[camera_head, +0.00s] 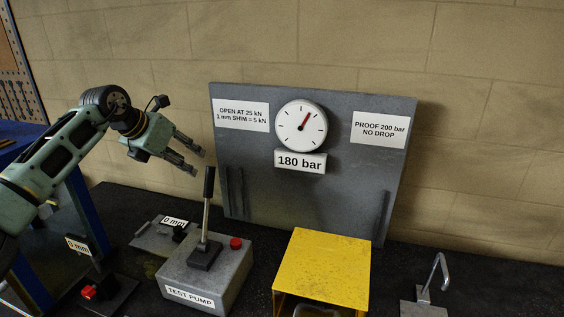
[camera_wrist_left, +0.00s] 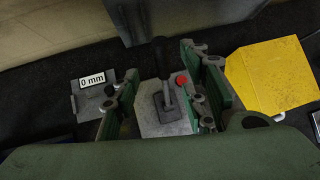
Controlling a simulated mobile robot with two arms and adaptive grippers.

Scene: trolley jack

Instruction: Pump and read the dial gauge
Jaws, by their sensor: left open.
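The dial gauge (camera_head: 301,126) is round and white on a grey upright panel (camera_head: 270,185). Its red needle points up and slightly right, and the plate (camera_head: 300,162) below reads "180 bar". The grey test pump (camera_head: 207,277) stands on the bench with a black-gripped lever (camera_head: 207,205) near upright and a red button (camera_head: 236,243). My left gripper (camera_head: 193,161) is open and empty, above and left of the lever's top. In the left wrist view the lever (camera_wrist_left: 163,75) shows between the open fingers (camera_wrist_left: 160,95), apart from them. My right gripper is not in view.
A yellow box-like guard (camera_head: 325,266) stands right of the pump. A bent metal hook (camera_head: 436,275) is further right. Panel signs mention "25 kN" and "PROOF 200 bar".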

